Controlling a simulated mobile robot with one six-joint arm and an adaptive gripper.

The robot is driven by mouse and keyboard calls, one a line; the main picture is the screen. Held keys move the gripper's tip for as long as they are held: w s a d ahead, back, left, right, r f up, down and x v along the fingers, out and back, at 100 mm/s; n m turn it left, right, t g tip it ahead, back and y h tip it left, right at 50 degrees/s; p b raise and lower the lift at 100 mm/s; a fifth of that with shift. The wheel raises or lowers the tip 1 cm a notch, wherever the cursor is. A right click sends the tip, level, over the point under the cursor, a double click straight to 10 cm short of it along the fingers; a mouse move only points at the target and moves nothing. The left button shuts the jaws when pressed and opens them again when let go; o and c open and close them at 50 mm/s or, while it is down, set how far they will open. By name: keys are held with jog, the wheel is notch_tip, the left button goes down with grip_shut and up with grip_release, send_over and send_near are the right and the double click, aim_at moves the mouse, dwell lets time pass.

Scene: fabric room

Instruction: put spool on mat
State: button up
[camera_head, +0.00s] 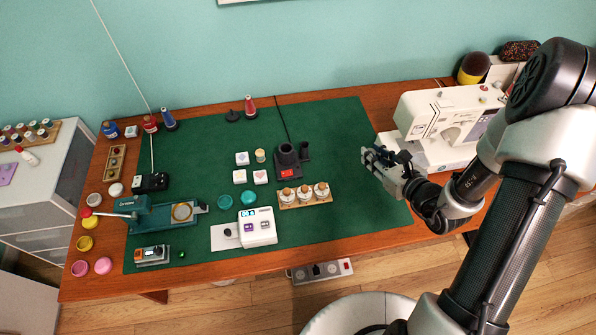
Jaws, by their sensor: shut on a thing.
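The mat (345,125) is a large green sheet covering most of the wooden table. My gripper (375,160) is above the mat's right part, left of the sewing machine. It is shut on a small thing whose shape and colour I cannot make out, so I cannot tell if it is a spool. A red cone-shaped spool (250,108) stands at the mat's back edge. Another red one (150,123) and a blue one (168,120) stand at the back left. Several small spools (28,133) sit in a rack on the left cabinet.
The white sewing machine (440,120) stands right of my gripper. A wooden holder with several white-topped jars (305,194), a dark device (288,162) and a white box (257,227) stand on the mat. The mat's back right is clear.

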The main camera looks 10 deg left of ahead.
aim_at(359, 199)
notch_tip(359, 199, down, 20)
jog(key=b, duration=0.6)
jog(key=shift+f+b, duration=0.25)
jog(key=shift+b, duration=0.15)
jog(key=o, duration=0.7)
jog(key=shift+r, duration=0.1)
jog(key=shift+r, duration=0.15)
